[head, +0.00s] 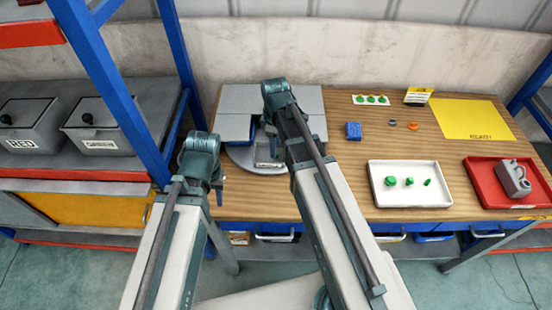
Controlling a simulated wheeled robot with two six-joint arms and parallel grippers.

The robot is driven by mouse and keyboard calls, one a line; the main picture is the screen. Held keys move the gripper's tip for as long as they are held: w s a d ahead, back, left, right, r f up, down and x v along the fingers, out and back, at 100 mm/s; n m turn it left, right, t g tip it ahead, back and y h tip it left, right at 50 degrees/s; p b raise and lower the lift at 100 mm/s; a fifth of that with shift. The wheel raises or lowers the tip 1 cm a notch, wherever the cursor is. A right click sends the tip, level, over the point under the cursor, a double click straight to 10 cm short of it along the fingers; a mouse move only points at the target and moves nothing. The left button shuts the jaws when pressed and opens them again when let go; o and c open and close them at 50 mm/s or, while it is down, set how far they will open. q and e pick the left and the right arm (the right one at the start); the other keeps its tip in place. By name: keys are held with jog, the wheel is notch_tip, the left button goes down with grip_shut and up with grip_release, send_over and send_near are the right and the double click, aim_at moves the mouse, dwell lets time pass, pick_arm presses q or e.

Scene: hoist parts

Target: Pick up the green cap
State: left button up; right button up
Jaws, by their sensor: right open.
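Three small green parts stand apart in the white tray (376,199) in the head view. The left one (390,181) is widest and looks most like a cap, the middle one (409,181) is smaller, and the right one (427,182) is slim and tilted. They are too small to tell surely which is the green cap. My right gripper (268,158) is open, partly hidden by its arm, over the grey round plate, well left of the tray. My left gripper is mostly hidden behind its wrist near the table's left edge; its jaws cannot be made out.
A red tray (480,188) with a grey jug-like part (513,178) is at right. A blue block (353,131), an orange ring (413,126) and a yellow mat (470,120) lie behind. A grey fixture (310,105) stands at left. Wood around the white tray is clear.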

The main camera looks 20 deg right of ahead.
pick_arm(q)
notch_tip(320, 180, down, 3)
jog(key=shift+f+b, duration=0.1)
jog(key=shift+b, duration=0.95)
pick_arm(e)
notch_tip(320, 180, down, 3)
jog(key=shift+d+f, duration=0.1)
jog(key=shift+c, duration=0.3)
grip_shut()
